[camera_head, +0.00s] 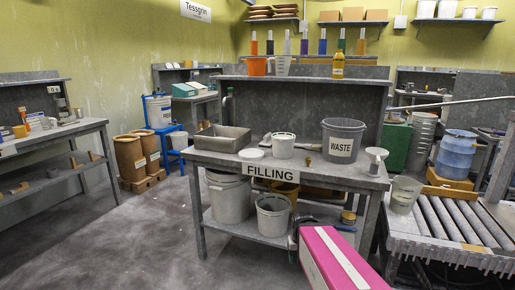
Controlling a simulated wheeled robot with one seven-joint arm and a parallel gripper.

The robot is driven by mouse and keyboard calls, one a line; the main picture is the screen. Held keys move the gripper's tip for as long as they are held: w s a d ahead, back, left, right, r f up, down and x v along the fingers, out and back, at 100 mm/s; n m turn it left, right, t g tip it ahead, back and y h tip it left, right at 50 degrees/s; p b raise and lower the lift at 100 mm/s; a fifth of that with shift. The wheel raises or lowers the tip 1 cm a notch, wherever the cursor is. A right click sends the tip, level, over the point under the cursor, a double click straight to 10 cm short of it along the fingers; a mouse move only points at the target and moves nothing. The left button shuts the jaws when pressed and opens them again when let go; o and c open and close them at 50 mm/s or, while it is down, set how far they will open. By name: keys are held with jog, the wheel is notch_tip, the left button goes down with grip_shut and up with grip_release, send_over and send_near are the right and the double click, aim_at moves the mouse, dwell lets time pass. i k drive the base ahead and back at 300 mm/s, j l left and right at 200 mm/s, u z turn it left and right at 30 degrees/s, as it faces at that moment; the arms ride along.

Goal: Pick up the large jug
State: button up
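Several jug-like vessels are in view, and I cannot tell for sure which is the large jug. An orange jug (257,66) stands upright on the raised back shelf behind the FILLING table. A pale translucent measuring jug (283,66) stands just right of it. A translucent open vessel (403,193) sits at the left end of the roller conveyor. A small pale jug (48,122) is on the left bench. My gripper is not in view.
The FILLING table (273,173) holds a grey tray (222,139), a white tub (283,146), a WASTE pail (342,141) and a funnel (376,156). Buckets stand below. A yellow bottle (338,66) is right of the shelf jugs. The left floor is clear.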

aim_at(404, 191)
jog(key=z, duration=1.25)
jog(key=l+u, duration=0.1)
jog(key=u, duration=0.2)
jog(key=l+u, duration=0.15)
jog(key=u, duration=0.15)
jog(key=l+u, duration=0.3)
jog(key=l, duration=0.5)
jog(key=k+l+u, duration=0.1)
jog(key=l+u, duration=0.2)
jog(key=l, duration=1)
jog(key=k+l, duration=0.15)
jog(key=l, duration=0.85)
jog(key=i+l, duration=0.2)
jog(key=i, duration=0.2)
